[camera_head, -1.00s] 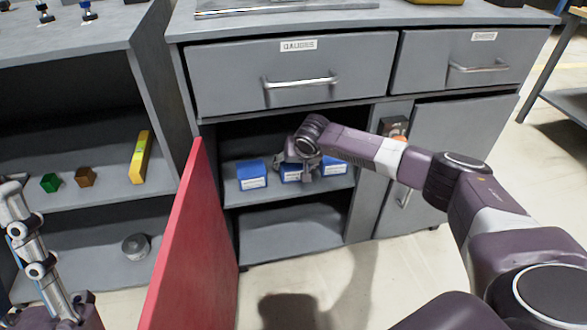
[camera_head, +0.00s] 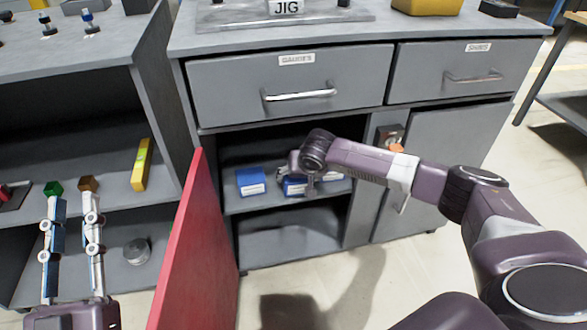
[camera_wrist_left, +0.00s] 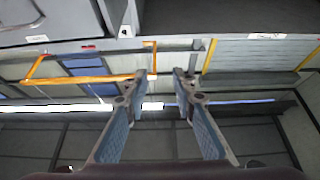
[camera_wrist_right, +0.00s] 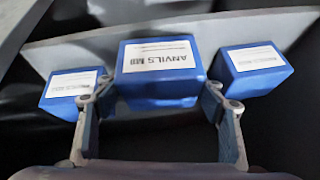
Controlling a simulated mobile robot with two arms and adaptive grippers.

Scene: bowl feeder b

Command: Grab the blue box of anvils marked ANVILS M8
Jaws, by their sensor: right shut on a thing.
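The blue box marked ANVILS M8 (camera_wrist_right: 158,72) is in the middle of three blue boxes in the right wrist view, its white label readable. It also shows in the head view (camera_head: 294,187), partly covered by my right gripper (camera_head: 300,178). My right gripper (camera_wrist_right: 158,108) is shut on this box, one finger at each side. In the head view the box stands slightly nearer the shelf's front than its neighbours; I cannot tell whether it is lifted. My left gripper (camera_head: 74,205) is open and empty, far to the left; its wrist view (camera_wrist_left: 160,78) shows its fingers apart.
Blue boxes stand left (camera_head: 251,182) and right (camera_wrist_right: 252,70) of the held box; their labels are too blurred to read. The red door (camera_head: 195,250) stands open left of the compartment. A drawer (camera_head: 290,85) is above it. The lower shelf (camera_head: 290,235) is empty.

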